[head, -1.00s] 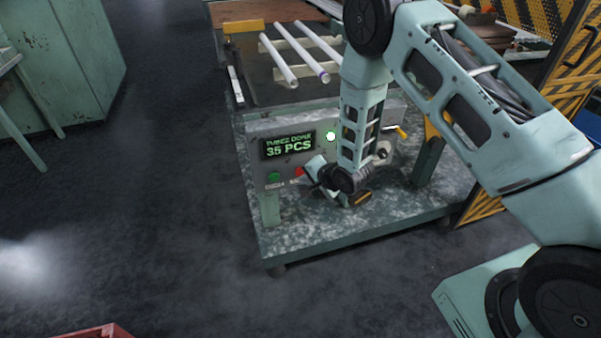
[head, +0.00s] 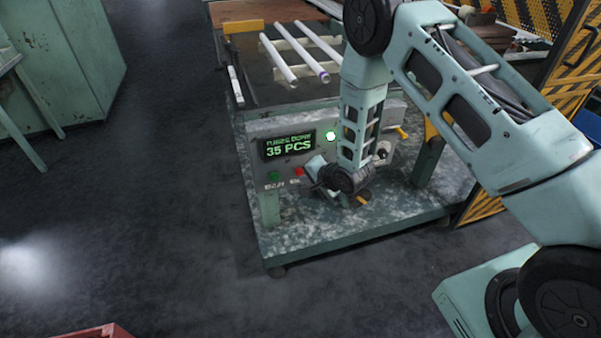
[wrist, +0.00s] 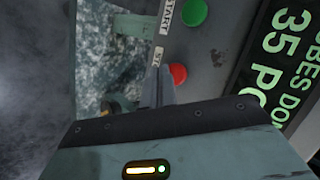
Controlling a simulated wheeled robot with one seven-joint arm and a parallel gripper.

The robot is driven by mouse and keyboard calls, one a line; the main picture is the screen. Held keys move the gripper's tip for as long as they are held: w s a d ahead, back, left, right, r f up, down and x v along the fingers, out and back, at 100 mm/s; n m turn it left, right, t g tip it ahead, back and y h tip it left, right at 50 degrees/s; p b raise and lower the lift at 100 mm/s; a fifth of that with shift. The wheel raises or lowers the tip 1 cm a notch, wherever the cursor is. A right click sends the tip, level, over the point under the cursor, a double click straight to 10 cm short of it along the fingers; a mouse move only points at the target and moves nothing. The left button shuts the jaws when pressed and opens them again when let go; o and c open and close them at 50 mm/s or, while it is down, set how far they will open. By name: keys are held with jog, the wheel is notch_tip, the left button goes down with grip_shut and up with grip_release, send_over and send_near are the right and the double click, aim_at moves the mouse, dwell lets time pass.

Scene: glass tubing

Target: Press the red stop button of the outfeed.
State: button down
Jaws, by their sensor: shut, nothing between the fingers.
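The red stop button (head: 299,171) is on the lower part of the outfeed's control panel (head: 321,167), right of the green start button (head: 273,176). In the wrist view the red button (wrist: 178,74) shows just right of my fingertips, partly covered by them. My gripper (wrist: 159,72) is shut and empty, its tips over the edge of the stop label beside the red button. I cannot tell whether the tips touch the button or panel. In the head view my wrist hides the gripper's tips in part. The green button (wrist: 194,12) is farther up in the wrist view.
A selector knob (head: 381,152) and yellow lever (head: 402,133) are to the right. Glass tubes (head: 302,52) lie on the outfeed behind.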

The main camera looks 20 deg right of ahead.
jog(key=shift+w, duration=0.15)
jog(key=shift+w, duration=0.25)
jog(key=shift+w, duration=0.5)
dwell(1.1)
jog(key=shift+s, duration=0.9)
jog(key=s, duration=0.5)
jog(key=shift+r, duration=0.1)
dwell(0.7)
